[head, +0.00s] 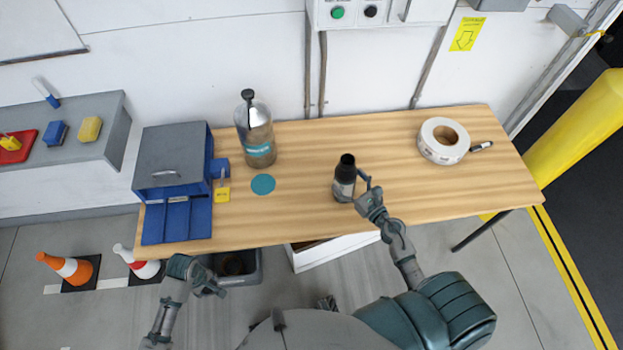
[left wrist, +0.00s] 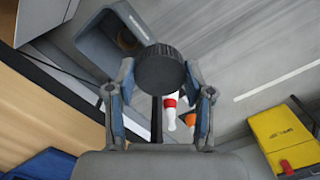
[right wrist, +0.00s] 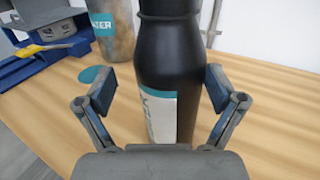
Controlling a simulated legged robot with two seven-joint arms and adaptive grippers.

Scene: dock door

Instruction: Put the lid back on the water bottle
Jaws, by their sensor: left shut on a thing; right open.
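A black bottle (head: 343,187) with a white and teal label stands upright on the table. It also shows in the right wrist view (right wrist: 160,60); its top is cut off there. My right gripper (head: 366,190) is open, with a finger on either side of the bottle and gaps showing (right wrist: 160,95). My left gripper (head: 208,284) is shut on a round black lid (left wrist: 160,69). It is off the table's front edge, above the floor. A second bottle (head: 255,135), greyish with a teal "WATER" label and a dark top, stands farther back.
A teal disc (head: 263,184) lies on the table (head: 440,190). A white tape roll (head: 433,150) and marker (head: 481,146) are at right. A grey bin (left wrist: 95,45) and cones (head: 70,268) are on the floor.

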